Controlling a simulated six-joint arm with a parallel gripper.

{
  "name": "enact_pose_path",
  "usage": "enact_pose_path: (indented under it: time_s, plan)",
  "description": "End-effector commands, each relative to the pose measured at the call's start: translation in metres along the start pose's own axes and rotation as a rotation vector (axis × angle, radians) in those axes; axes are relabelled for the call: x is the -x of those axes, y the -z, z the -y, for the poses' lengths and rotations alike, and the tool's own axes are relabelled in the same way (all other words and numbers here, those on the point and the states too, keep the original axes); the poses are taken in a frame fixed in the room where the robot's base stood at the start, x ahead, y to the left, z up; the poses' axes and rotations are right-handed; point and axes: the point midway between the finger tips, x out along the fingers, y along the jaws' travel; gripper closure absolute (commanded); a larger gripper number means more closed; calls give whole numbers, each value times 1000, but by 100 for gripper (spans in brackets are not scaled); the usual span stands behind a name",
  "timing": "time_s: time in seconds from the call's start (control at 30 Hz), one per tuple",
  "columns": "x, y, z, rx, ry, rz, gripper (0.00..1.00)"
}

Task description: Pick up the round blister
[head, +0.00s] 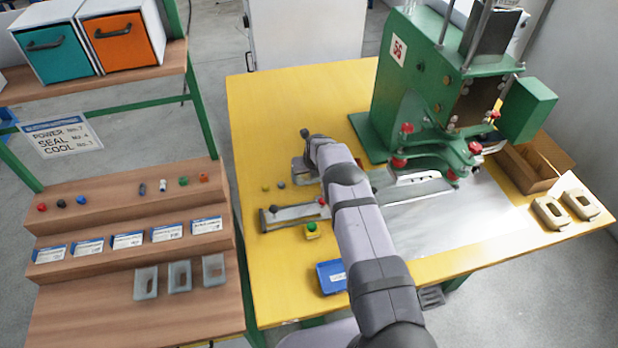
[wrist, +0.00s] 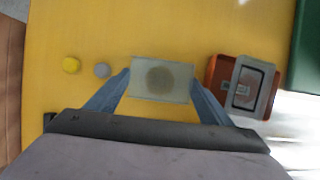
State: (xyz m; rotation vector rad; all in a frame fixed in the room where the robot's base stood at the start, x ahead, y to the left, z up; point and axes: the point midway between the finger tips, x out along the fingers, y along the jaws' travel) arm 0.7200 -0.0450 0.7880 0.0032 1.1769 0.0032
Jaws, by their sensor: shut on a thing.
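In the wrist view, the round blister (wrist: 160,80) is a pale, translucent rectangular piece with a dark round area in its middle. My gripper (wrist: 160,88) is shut on it, one blue-grey finger at each short side. In the head view my gripper (head: 304,172) is over the yellow table, left of the green press, and a grey piece shows at its end. My arm hides part of this area. I cannot tell how far the blister is above the table.
A green press (head: 420,110) stands at the back right. An orange-red tray (wrist: 218,72) with a pale framed piece is right of the blister. Yellow (wrist: 71,65) and grey (wrist: 102,70) buttons are to its left. Several translucent blisters (head: 180,276) stand on the wooden rack.

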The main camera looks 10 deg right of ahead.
Motion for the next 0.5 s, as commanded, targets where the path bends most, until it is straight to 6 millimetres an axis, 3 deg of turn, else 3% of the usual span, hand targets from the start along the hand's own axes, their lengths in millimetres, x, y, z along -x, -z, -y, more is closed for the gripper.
enact_pose_path:
  time_s: [0.27, 0.5]
  plan:
    - [3, -1, 0, 0, 0, 0, 47]
    - [18, -9, 0, 0, 0, 3, 47]
